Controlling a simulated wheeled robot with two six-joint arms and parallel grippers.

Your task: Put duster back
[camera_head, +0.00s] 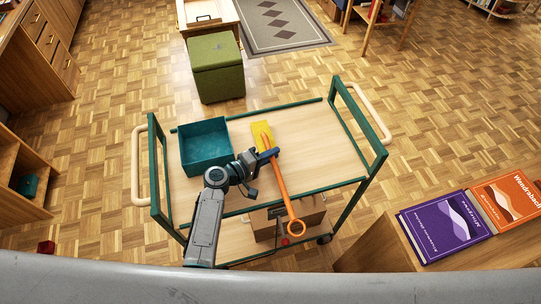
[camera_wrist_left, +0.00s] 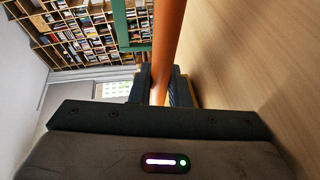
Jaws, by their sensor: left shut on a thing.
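The duster has an orange handle (camera_head: 281,189) with a ring at its near end and a yellow head (camera_head: 262,134). My left gripper (camera_head: 264,157) is shut on the handle near the head, over the trolley top. The ring end reaches past the trolley's near edge. I cannot tell whether the head touches the top. In the left wrist view the handle (camera_wrist_left: 166,40) runs between the fingers (camera_wrist_left: 160,88), close beside the wooden surface. A teal open box (camera_head: 205,128) stands on the trolley's left side, left of the duster. My right gripper is not in view.
The trolley (camera_head: 325,150) has green end frames and pale handles; its right half is clear. A brown box (camera_head: 278,225) sits on the lower shelf. A green stool (camera_head: 217,70) stands behind. Purple (camera_head: 445,227) and orange (camera_head: 510,199) books lie at right.

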